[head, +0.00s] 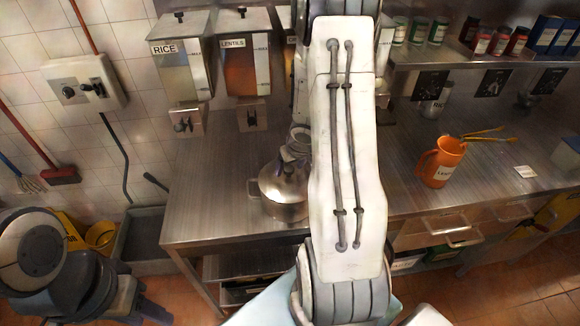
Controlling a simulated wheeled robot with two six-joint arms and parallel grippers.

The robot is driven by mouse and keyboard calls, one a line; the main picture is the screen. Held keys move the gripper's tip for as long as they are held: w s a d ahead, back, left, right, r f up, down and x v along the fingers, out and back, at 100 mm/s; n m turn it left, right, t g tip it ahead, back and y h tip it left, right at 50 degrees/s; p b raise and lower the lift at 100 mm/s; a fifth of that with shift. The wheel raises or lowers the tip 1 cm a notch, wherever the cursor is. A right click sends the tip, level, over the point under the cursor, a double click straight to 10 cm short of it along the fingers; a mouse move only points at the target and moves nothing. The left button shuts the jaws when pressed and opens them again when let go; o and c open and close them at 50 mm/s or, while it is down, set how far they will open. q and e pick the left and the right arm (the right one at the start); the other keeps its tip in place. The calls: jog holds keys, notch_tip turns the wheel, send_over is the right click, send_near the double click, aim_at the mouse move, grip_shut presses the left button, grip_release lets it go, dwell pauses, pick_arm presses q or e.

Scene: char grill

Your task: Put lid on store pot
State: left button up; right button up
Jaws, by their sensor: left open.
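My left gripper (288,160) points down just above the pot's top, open. My white arm hides part of the gripper and the right side of the pot. I cannot tell whether the fingers touch anything. No separate lid shows elsewhere. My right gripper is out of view.
RICE (183,62) and LENTILS (247,62) dispensers hang behind the counter (215,190). A shelf (470,57) holds jars and boxes. The counter left of the pot is clear.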

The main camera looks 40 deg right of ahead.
jog(key=d+p+v, duration=0.1)
jog(key=p+v, duration=0.6)
jog(key=v, duration=0.3)
jog(key=shift+s+a+r, duration=0.15)
jog(key=shift+a+r, duration=0.05)
jog(key=shift+a, duration=0.3)
